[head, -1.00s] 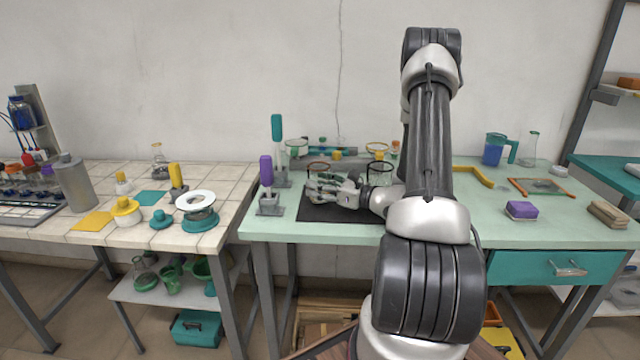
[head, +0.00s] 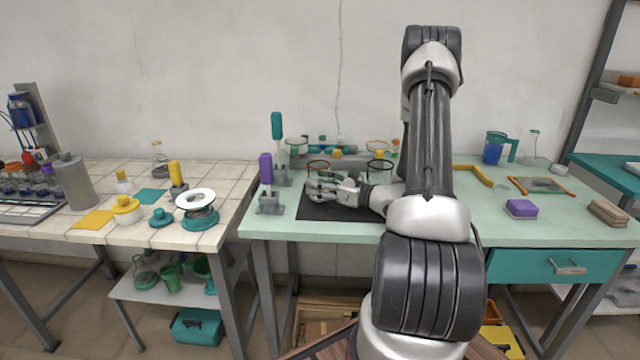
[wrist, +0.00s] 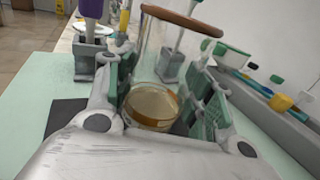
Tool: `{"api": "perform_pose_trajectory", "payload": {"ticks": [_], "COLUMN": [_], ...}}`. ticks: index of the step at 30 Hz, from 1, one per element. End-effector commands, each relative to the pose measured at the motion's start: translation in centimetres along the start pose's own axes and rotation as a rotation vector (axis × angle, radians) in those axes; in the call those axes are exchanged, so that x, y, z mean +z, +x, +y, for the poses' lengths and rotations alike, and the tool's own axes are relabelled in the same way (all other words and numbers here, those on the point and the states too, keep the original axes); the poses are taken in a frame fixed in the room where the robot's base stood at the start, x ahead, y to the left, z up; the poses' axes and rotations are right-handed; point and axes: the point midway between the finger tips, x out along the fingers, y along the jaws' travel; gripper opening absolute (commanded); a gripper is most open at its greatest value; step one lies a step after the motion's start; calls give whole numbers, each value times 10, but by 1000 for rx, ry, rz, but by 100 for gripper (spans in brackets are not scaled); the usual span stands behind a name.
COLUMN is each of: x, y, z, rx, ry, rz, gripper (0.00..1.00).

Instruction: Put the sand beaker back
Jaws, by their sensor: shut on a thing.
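The sand beaker (wrist: 172,62) is a clear glass with a brown rim and a layer of tan sand at its bottom. My gripper (wrist: 158,98) is shut around its lower part, with a green-padded finger on each side. In the head view my gripper (head: 328,187) is over the dark mat (head: 330,211) on the green table, and the beaker's brown rim (head: 318,163) shows just above it. The beaker looks about upright. Its base is hidden by the fingers, so I cannot tell whether it touches the mat.
A purple-handled tool (head: 266,168) and a teal-handled tool (head: 277,126) stand in holders to the left. A grey rack (head: 345,162) with small items lies behind. The table's front right is fairly clear around a purple sponge (head: 521,209).

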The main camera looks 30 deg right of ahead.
Motion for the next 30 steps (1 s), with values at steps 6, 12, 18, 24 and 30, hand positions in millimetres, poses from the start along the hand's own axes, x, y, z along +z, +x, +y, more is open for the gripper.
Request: {"api": "perform_pose_trajectory", "payload": {"ticks": [6,12,18,24,30], "x": [-2,-4,-7,-9,-12], "y": [0,0,0,0,0], "z": [0,0,0,0,0], "rx": [0,0,0,0,0], "ry": [0,0,0,0,0], "rz": [-1,-1,-1,-1,-1], "gripper": [0,0,0,0,0]}}
